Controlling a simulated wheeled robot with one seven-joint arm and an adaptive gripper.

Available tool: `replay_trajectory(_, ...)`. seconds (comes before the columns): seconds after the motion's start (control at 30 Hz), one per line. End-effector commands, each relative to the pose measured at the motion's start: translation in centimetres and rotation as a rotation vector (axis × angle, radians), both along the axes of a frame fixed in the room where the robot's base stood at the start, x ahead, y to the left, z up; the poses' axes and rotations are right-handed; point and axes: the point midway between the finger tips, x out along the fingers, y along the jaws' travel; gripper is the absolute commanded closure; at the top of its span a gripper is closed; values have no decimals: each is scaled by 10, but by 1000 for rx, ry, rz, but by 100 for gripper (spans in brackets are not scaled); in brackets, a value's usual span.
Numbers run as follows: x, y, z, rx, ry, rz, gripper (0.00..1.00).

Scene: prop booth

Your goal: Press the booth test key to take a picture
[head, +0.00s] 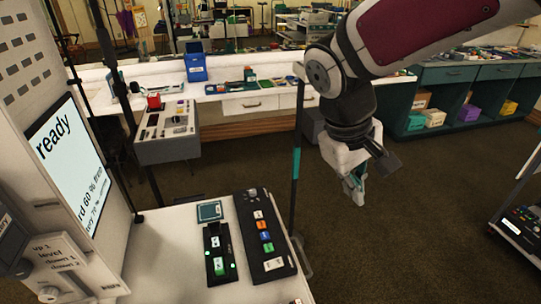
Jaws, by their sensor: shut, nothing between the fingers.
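A white shelf (180,272) in front of me carries two black key panels. The narrower panel (208,242) has a green key (218,266) with a white label, lit green dots and a small teal-grey display at its far end. The longer panel (252,205) beside it has white, orange, blue and green keys and a pale key at the near end. The labels are too small to read, so I cannot tell which is the booth test key. My gripper (355,190) is shut and empty, hanging over the floor to the right of the shelf, apart from both panels.
A booth screen (68,150) at left reads "ready". Below it is a lever plate (55,268) marked up, level and down. A thin upright stand (295,165) rises between the shelf and my gripper. A grey control box (168,150) stands behind. Open floor lies at right.

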Motion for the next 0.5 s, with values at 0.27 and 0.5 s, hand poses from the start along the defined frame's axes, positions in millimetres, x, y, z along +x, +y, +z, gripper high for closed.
replay_trajectory(0.27,51,56,-60,-215,108,222,100)
replay_trajectory(0.5,77,110,-126,-402,160,423,100)
